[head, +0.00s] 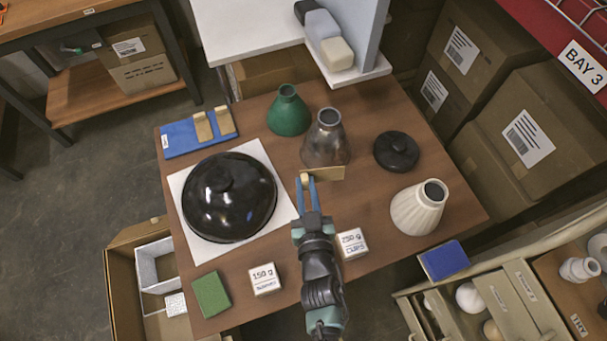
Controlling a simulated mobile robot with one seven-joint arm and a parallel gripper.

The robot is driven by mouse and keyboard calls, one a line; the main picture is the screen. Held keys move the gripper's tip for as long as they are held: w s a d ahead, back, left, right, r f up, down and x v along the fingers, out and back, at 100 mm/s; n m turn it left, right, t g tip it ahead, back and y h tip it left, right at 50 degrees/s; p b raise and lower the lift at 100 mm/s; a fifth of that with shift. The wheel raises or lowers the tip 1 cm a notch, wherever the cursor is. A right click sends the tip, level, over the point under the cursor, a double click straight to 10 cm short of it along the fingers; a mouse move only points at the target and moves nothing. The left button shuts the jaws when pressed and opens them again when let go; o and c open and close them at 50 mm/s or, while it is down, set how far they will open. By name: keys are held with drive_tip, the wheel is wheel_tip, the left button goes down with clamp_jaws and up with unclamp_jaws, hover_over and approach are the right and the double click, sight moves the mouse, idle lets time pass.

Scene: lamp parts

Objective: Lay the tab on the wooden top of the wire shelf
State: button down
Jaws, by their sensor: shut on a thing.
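My gripper (307,182), with blue fingers, is shut on a tan tab (328,173) above the brown table (365,110). The tab juts out to the right of the fingertips, in front of the grey metal lamp shade (325,145); whether it touches the shade I cannot tell. Two similar tan tabs, one of them here (203,127), lie on a blue mat (180,143) at the table's back left. Metal wire (583,22) shows at the top right by a red panel marked BAY 3. I cannot make out for certain a wooden top belonging to a wire shelf.
A black dome (230,197) lies on a white sheet at left. A green shade (288,112), black disc (396,151) and cream shade (418,207) stand behind and right. Small labelled boxes (264,279) are near the front. A white shelf unit (245,35) is at the back.

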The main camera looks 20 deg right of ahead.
sight(319, 178)
drive_tip(key=shift+m+g+h, duration=0.5)
drive_tip(key=shift+g+h, duration=0.1)
drive_tip(key=d, duration=0.1)
drive_tip(key=w+d, duration=0.1)
drive_tip(key=d+f, duration=0.1)
drive_tip(key=shift+w+d+b, duration=0.35)
drive_tip(key=shift+b, duration=0.05)
drive_tip(key=shift+m+g+h, duration=0.4)
drive_tip(key=shift+m+g, duration=0.2)
drive_tip(key=shift+g, duration=0.3)
drive_tip(key=d, duration=0.1)
drive_tip(key=w+d+f+b, duration=0.1)
drive_tip(key=d, duration=0.2)
drive_tip(key=shift+w+d+f+b, duration=0.2)
drive_tip(key=shift+w+d+b, duration=0.05)
drive_tip(key=shift+w+b, duration=0.1)
drive_tip(key=w+d+f+m+g+b, duration=0.3)
drive_tip(key=d+m+g+b, duration=0.1)
drive_tip(key=d+g+b, duration=0.3)
drive_tip(key=s+a+f+m+g+y+b, duration=0.1)
drive_tip(key=a+m+g+y+b, duration=0.55)
drive_tip(key=a, duration=0.75)
wheel_tip(319, 178, down, 9)
drive_tip(key=n+t+h+b, duration=0.1)
drive_tip(key=n+b, duration=0.1)
drive_tip(key=b, duration=0.8)
drive_tip(key=shift+d, duration=0.15)
drive_tip(key=c, duration=0.8)
unclamp_jaws()
